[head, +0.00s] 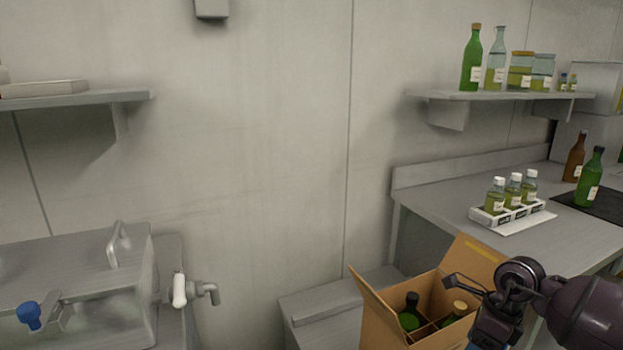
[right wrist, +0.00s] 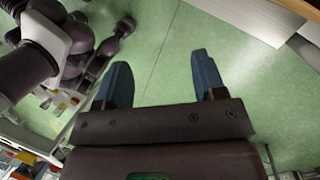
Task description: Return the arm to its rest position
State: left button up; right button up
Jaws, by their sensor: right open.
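My right arm (head: 590,312) enters the head view at the lower right, beside and partly in front of an open cardboard box. My right gripper (right wrist: 162,80) shows clearly in the right wrist view. Its two blue fingers are apart with nothing between them, over green floor (right wrist: 165,45). My left gripper is not seen in the head view. Dark arm links show at the upper left of the right wrist view, but no gripper can be made out there.
The cardboard box (head: 378,318) holds bottles in dividers. A steel counter (head: 450,208) carries a white rack (head: 512,222) of three small bottles, a brown bottle (head: 574,160) and a green bottle (head: 590,180). A wall shelf (head: 500,95) holds bottles and jars. A steel tank (head: 75,265) stands left.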

jog(key=s+a+m+t+y+p, duration=0.1)
jog(key=s+a+m+t+y, duration=0.45)
jog(key=a+m, duration=0.25)
jog(key=s+a+m+t+y+p, duration=0.1)
jog(key=s+a+m+t+y, duration=0.35)
jog(key=a+m+y, duration=0.3)
pick_arm(q)
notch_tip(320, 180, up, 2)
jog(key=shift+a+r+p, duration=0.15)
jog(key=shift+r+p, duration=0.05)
jog(key=shift+p, duration=0.4)
pick_arm(e)
jog(key=s+d+f+m+h, duration=0.5)
jog(key=s+f+m+h, duration=0.2)
jog(key=m, duration=0.8)
jog(key=s+d+f+m+t+h, duration=0.1)
jog(key=s+d+f+m+h, duration=0.4)
jog(key=m, duration=0.9)
jog(key=s+f+h, duration=0.2)
jog(key=s+h, duration=0.2)
jog(key=s, duration=0.1)
jog(key=shift+s+d+f+m, duration=0.2)
jog(key=shift+s+d+m, duration=0.05)
jog(key=shift+m, duration=0.1)
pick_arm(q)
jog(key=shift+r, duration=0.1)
